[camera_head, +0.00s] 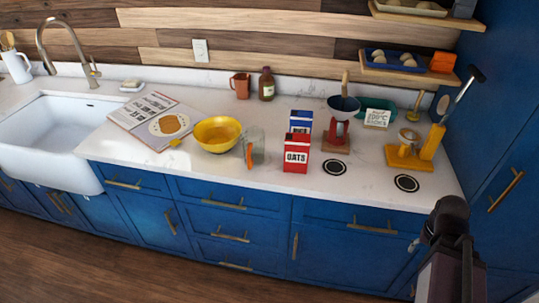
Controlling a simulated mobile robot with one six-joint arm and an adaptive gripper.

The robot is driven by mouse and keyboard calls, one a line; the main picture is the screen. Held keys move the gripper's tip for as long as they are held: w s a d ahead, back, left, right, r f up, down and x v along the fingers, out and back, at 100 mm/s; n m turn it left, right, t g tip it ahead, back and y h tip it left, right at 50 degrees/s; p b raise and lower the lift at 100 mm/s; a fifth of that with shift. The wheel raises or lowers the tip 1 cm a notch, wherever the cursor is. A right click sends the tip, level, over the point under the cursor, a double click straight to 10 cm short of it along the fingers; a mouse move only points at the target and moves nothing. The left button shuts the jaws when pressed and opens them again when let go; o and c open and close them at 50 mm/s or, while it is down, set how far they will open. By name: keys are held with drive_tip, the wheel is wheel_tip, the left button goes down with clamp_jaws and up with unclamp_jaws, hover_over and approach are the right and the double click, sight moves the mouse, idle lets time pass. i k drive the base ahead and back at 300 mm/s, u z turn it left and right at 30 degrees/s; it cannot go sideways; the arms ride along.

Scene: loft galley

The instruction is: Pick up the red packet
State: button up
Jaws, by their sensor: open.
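The red packet (296,153) is a small upright box with a white label reading OATS. It stands on the white counter near its front edge, right of the glass jar. A blue and white packet (300,121) stands close behind it. The dark end of my arm with my gripper (424,240) shows at the bottom right, in front of the counter and well to the right of the red packet. My gripper is open, with nothing seen in it; its fingers are small and dark here.
A glass jar (257,147) with an orange lid lies left of the packet, beside a yellow bowl (217,134). A red stand with a dark bowl (342,108) is behind right. Dark round discs (334,167) and a yellow stand (408,158) are to the right. Shelves (410,72) hang above.

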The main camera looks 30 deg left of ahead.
sight(296, 146)
drive_tip(key=u, duration=0.6)
drive_tip(key=k, duration=0.6)
drive_tip(key=z, duration=0.05)
drive_tip(key=i, duration=0.6)
drive_tip(key=u, duration=0.05)
